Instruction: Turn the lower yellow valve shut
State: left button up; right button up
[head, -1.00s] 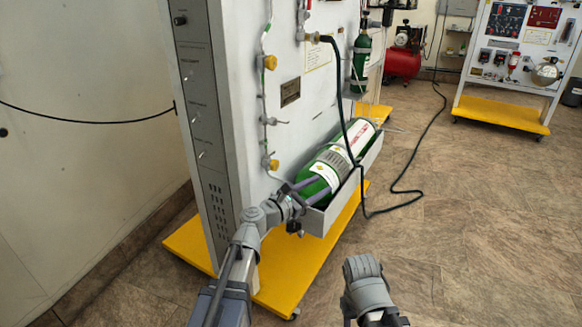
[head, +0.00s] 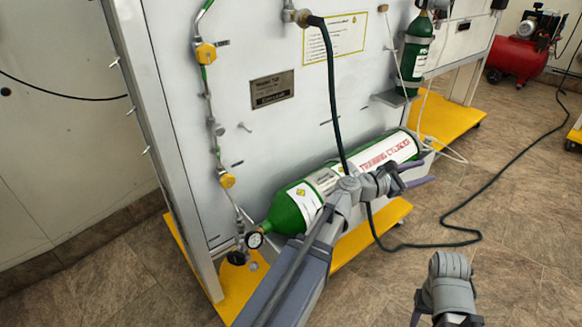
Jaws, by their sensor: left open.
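The lower yellow valve (head: 227,181) sits on the thin pipe at the left of the grey panel, above the neck of the green cylinder. The upper yellow valve (head: 205,53) is on the same pipe, higher up. My left gripper (head: 412,176) is open and empty in front of the cylinder's right part, well to the right of the lower valve and apart from it. My right arm shows at the bottom right; its fingers are not clearly visible.
The green training cylinder (head: 303,204) lies along the panel's foot, with a gauge (head: 254,240) at its neck. A dark hose (head: 331,90) hangs from the panel and runs over the floor. A yellow base (head: 363,240) juts out below. A red compressor (head: 517,56) stands far right.

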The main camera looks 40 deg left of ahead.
aim_at(227, 181)
jog(key=i+l, duration=1.45)
jog(key=i, duration=0.15)
jog(key=i+l+u, duration=0.15)
jog(key=i+l, duration=0.3)
jog(key=u, duration=3.45)
jog(key=i+l, duration=0.35)
jog(key=l, duration=0.1)
